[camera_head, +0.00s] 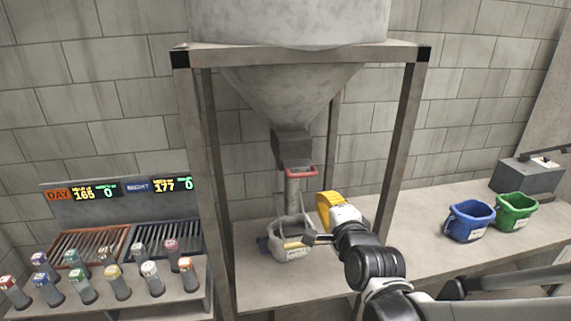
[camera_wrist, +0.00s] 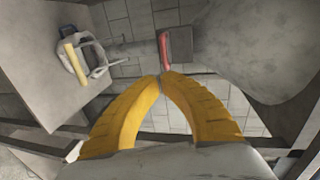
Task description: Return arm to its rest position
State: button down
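My arm reaches in from the lower right in the head view. My gripper (camera_head: 324,203) has yellow fingers and is raised to the right of the hopper's spout. In the wrist view its fingertips (camera_wrist: 161,76) meet, with nothing visible between them. The red handle (camera_head: 301,172) of the hopper lies beyond the tips in the wrist view (camera_wrist: 165,52); in the head view it is apart from the gripper. A white bucket (camera_head: 290,253) stands under the spout, apart from the fingers; part of it is behind a dark part of my gripper.
The metal frame (camera_head: 190,180) of the hopper (camera_head: 285,85) stands around the spout. A blue bucket (camera_head: 470,222) and a green bucket (camera_head: 516,211) stand on the table at right. Several capped tubes (camera_head: 118,284) stand at lower left, near a scoreboard (camera_head: 125,189).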

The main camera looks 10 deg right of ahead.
jog(key=s+a+f+n+g+b, duration=0.1)
jog(key=s+f+n+g+b, duration=0.7)
jog(key=s+f+n+b, duration=0.4)
jog(key=s+f+n, duration=0.5)
jog(key=s+f, duration=0.1)
jog(key=s, duration=0.1)
jog(key=shift+s+g+b, duration=0.3)
jog(key=shift+b, duration=0.1)
jog(key=shift+w+a+f, duration=0.1)
